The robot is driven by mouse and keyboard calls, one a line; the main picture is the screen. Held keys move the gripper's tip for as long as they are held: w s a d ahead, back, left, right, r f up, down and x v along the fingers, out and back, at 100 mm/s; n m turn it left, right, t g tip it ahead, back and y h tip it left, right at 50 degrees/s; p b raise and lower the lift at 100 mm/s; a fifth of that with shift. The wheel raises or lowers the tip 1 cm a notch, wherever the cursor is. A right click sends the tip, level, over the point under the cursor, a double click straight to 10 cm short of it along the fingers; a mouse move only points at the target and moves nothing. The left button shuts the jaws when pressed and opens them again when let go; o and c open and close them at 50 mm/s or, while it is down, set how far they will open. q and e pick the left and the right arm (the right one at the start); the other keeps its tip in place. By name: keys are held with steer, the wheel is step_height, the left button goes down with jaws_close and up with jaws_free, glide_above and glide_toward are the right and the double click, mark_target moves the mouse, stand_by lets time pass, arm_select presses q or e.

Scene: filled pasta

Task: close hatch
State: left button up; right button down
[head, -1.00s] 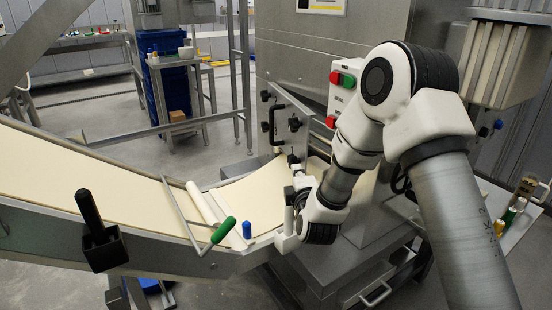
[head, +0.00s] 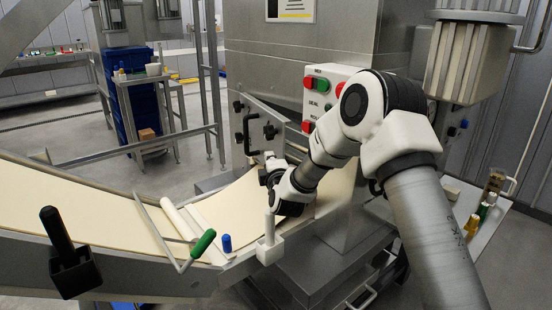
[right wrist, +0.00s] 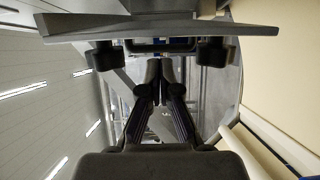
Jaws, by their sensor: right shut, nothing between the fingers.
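The hatch is a grey metal plate (head: 268,131) on the front of the machine, with a black bar handle (head: 248,135) and black knobs. It stands tilted above the dough sheet. My right gripper (head: 268,157) is just below the plate's lower part, and its fingers are small and partly hidden by my wrist. In the right wrist view the fingertips (right wrist: 160,72) are together and empty. The plate's edge (right wrist: 150,33) runs across the top of that view, with a dark knob on each side of the fingers. Contact cannot be told. My left gripper is out of view.
A conveyor (head: 90,205) with dough curves in from the left. A button panel (head: 322,95) is right of the hatch.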

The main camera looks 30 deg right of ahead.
steer(key=shift+s+d, duration=0.2)
steer(key=shift+d, duration=0.75)
steer(key=d, duration=0.1)
steer(key=d+p, duration=0.1)
steer(key=d, duration=0.1)
steer(key=d+p, duration=0.1)
steer(key=shift+s+d, duration=0.35)
